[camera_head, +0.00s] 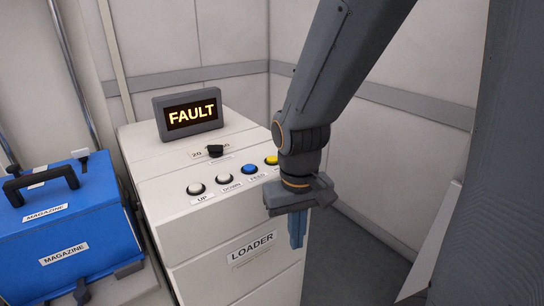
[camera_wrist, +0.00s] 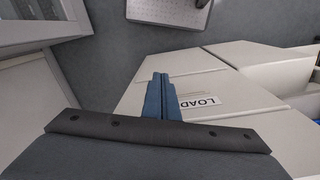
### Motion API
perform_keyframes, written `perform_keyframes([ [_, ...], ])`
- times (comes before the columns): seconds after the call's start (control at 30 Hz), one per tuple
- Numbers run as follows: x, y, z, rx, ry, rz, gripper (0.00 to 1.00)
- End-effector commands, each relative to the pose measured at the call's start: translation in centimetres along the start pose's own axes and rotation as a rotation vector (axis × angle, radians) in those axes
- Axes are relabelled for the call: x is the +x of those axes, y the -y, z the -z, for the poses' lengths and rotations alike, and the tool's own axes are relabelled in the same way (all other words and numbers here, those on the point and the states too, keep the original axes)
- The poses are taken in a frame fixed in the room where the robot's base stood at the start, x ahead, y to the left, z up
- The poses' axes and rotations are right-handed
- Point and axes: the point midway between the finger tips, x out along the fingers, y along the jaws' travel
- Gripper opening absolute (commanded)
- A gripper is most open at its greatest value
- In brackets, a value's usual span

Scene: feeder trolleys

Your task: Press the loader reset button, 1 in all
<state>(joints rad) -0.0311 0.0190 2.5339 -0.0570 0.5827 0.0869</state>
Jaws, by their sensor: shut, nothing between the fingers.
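The white loader cabinet (camera_head: 222,262) stands in the middle of the head view. Its sloped top carries a row of round buttons: a white UP button (camera_head: 196,188), a white DOWN button (camera_head: 224,178), a blue FEED button (camera_head: 249,169) and a yellow button (camera_head: 271,160). The yellow button's label is partly hidden by my arm, and no button labelled reset can be read. My gripper (camera_head: 297,242) is shut and empty, pointing down at the cabinet's right front, apart from the buttons. In the wrist view the closed fingers (camera_wrist: 161,84) show before the cabinet's front (camera_wrist: 225,98).
A display (camera_head: 190,114) reading FAULT stands on the cabinet. A black knob (camera_head: 215,150) sits behind the buttons. A blue magazine box (camera_head: 68,226) with a black handle stands at left. Light wall panels close off the back; grey floor (camera_head: 365,255) is free at right.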

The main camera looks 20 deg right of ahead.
Motion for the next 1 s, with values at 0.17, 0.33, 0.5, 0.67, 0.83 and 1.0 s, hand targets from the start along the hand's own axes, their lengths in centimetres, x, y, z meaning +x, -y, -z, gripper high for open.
perform_keyframes([
  [0.17,-5.6,-0.3,3.1,0.015,-0.011,-0.168,0.00],
  [0.33,-13.1,-0.8,8.5,0.096,-0.141,-0.400,0.00],
  [0.5,-19.4,-0.3,13.1,0.182,-0.322,-0.540,0.00],
  [0.67,-22.8,0.3,15.5,0.233,-0.439,-0.594,0.00],
  [0.83,-23.8,0.6,16.3,0.251,-0.478,-0.608,0.00],
  [1.0,-23.7,0.5,16.3,0.252,-0.478,-0.608,0.00],
])
